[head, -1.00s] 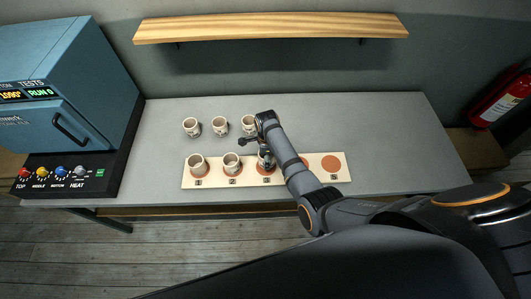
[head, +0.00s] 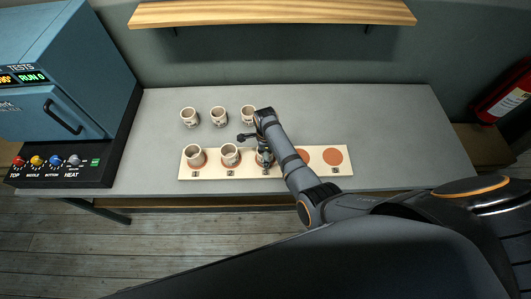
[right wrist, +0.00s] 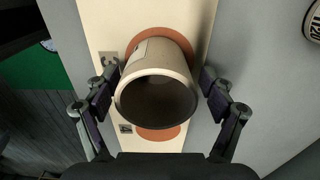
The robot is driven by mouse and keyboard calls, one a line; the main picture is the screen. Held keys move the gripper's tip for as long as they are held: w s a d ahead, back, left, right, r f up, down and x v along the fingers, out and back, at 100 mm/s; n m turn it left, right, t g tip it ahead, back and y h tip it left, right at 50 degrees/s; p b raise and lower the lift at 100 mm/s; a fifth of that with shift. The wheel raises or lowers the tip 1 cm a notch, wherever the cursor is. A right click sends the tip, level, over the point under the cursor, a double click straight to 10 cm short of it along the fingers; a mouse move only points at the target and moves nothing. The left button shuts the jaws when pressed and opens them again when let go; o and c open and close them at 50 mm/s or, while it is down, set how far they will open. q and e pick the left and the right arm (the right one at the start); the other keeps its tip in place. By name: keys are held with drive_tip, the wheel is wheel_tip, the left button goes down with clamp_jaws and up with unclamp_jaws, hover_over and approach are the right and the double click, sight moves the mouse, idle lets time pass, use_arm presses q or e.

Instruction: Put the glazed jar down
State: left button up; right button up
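A cream jar, which I take as the glazed jar (right wrist: 160,75), stands between the fingers of my right gripper (right wrist: 160,92). In the right wrist view its mouth faces the camera and its base meets a terracotta circle on the cream strip (right wrist: 95,15). Narrow gaps show between both fingers and the jar wall, so the gripper looks open around it. In the head view this jar (head: 260,160) is at the third circle of the strip (head: 215,174), partly hidden by my right gripper (head: 265,155). My left gripper is out of view.
Two jars stand on the first (head: 194,155) and second (head: 230,154) circles. Three more jars (head: 219,116) stand behind the strip. The circle at the right end (head: 332,156) is bare. A blue kiln (head: 60,80) is at left; a shelf (head: 270,13) hangs above.

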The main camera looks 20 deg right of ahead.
drive_tip(key=shift+r, duration=0.35)
wheel_tip(320, 180, up, 3)
drive_tip(key=p, duration=0.3)
drive_tip(key=shift+a+r+p, duration=0.1)
drive_tip(key=shift+p, duration=0.2)
wheel_tip(320, 180, up, 9)
drive_tip(key=shift+f, duration=0.2)
